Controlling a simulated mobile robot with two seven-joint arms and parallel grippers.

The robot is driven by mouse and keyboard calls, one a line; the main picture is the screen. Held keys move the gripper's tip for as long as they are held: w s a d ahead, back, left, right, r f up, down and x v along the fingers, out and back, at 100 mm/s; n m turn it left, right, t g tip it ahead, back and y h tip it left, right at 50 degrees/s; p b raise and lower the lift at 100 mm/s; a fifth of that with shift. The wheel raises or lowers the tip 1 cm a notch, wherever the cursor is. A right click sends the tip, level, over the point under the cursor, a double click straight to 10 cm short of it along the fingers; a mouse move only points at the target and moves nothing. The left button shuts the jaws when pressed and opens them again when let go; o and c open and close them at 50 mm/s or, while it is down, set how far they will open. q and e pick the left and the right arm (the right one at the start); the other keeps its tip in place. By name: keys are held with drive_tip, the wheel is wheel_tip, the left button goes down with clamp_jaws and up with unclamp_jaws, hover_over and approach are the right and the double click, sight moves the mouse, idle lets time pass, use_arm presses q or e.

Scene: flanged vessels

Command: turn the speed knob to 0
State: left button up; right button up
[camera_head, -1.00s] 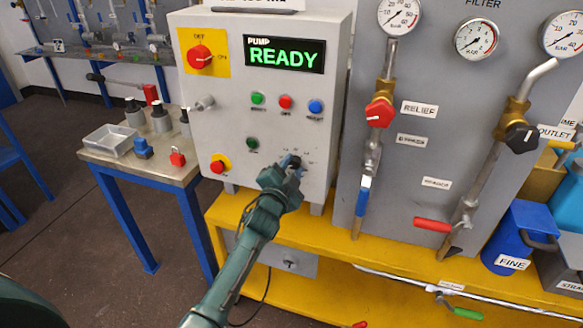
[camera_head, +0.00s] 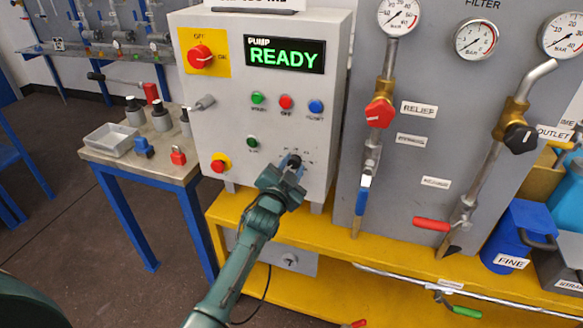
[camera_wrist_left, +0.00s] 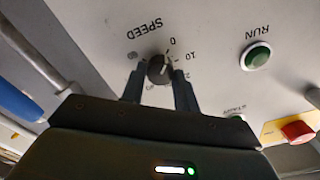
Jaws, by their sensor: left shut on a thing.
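The speed knob is a small dark round knob (camera_wrist_left: 158,70) on the grey panel, under the upside-down word SPEED in the left wrist view. Numbers ring it, with 0 and 10 at its upper right. A pale mark on the knob points up and slightly right, roughly toward the 0 side; its exact reading is hard to tell. My left gripper (camera_wrist_left: 160,76) is shut on the knob, one finger on each side. In the head view my left gripper (camera_head: 291,165) covers most of the knob at the panel's lower right. My right gripper is not in view.
The pump panel (camera_head: 232,130) has a READY display (camera_head: 284,54), a red rotary switch (camera_head: 200,57) and several buttons. A green RUN button (camera_wrist_left: 257,55) is near the knob. Pipes and valves stand right of the panel; a small table (camera_head: 150,170) stands left.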

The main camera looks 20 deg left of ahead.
use_arm(q)
drive_tip(key=o, duration=1)
drive_tip(key=shift+c, duration=0.2)
drive_tip(key=s, duration=1.3)
drive_tip(key=shift+a, duration=0.2)
drive_tip(key=shift+s, duration=0.1)
drive_tip(key=s+d+f+n+g+h, duration=0.1)
drive_tip(key=s+d+f+n+g, duration=0.1)
drive_tip(key=s+f, duration=0.5)
drive_tip(key=s+d+f+n+g+h, duration=0.1)
drive_tip(key=s+f+g, duration=0.4)
drive_tip(key=s, duration=0.9)
wheel_tip(320, 180, down, 3)
drive_tip(key=shift+s+d+r+n+h+p, duration=0.1)
drive_tip(key=shift+s+d+n+h+p, duration=0.25)
drive_tip(key=shift+d+n, duration=0.4)
